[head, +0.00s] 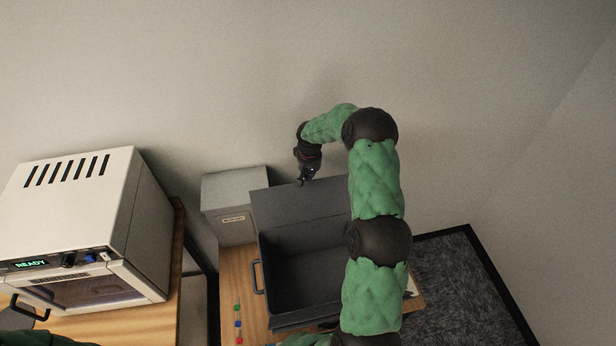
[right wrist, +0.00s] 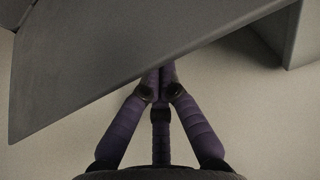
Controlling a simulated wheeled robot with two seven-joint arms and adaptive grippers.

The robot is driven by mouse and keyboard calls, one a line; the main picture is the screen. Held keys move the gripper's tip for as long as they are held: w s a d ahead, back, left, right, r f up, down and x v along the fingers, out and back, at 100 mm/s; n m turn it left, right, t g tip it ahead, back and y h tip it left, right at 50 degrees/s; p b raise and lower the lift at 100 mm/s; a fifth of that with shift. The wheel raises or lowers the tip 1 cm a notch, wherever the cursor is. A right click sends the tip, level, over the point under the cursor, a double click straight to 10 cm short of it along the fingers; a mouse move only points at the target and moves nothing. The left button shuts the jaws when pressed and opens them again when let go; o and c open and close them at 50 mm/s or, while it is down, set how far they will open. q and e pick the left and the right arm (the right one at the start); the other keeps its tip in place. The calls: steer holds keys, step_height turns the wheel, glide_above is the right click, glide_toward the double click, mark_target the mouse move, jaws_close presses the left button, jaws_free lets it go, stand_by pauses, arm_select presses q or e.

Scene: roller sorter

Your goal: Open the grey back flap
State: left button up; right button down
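The grey back flap (head: 300,202) rises from the back edge of an open dark grey box (head: 258,285) and leans away from the box's interior. My right gripper (head: 301,181) is at the flap's top edge. In the right wrist view the flap (right wrist: 110,60) is a broad grey panel across the top. The purple fingers of my right gripper (right wrist: 163,72) are drawn together at the panel's slanting edge, with nothing seen held between them. I cannot tell whether they touch it.
A lighter grey bin (head: 232,190) with a label stands behind the box at left. A white oven (head: 75,215) reading READY is at far left. Small coloured buttons (head: 238,323) line the wooden table (head: 228,262). My right arm hides the box's right side. Open wall lies behind.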

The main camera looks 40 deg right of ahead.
mark_target(311, 184)
steer(key=s+b, duration=0.1)
steer(key=b, duration=0.1)
steer(key=a+r+t+b, duration=0.1)
steer(key=shift+s+r+h+b, duration=0.2)
steer(key=shift+s+h+b, duration=0.1)
steer(key=shift+s+b, duration=0.1)
steer(key=shift+s+a+r+b, duration=0.4)
steer(key=shift+s+r, duration=0.1)
steer(key=shift+s, duration=0.25)
steer(key=shift+s+a+r+b, duration=0.35)
steer(key=shift+s+r, duration=0.15)
steer(key=shift+s, duration=0.25)
steer(key=shift+w+r, duration=0.1)
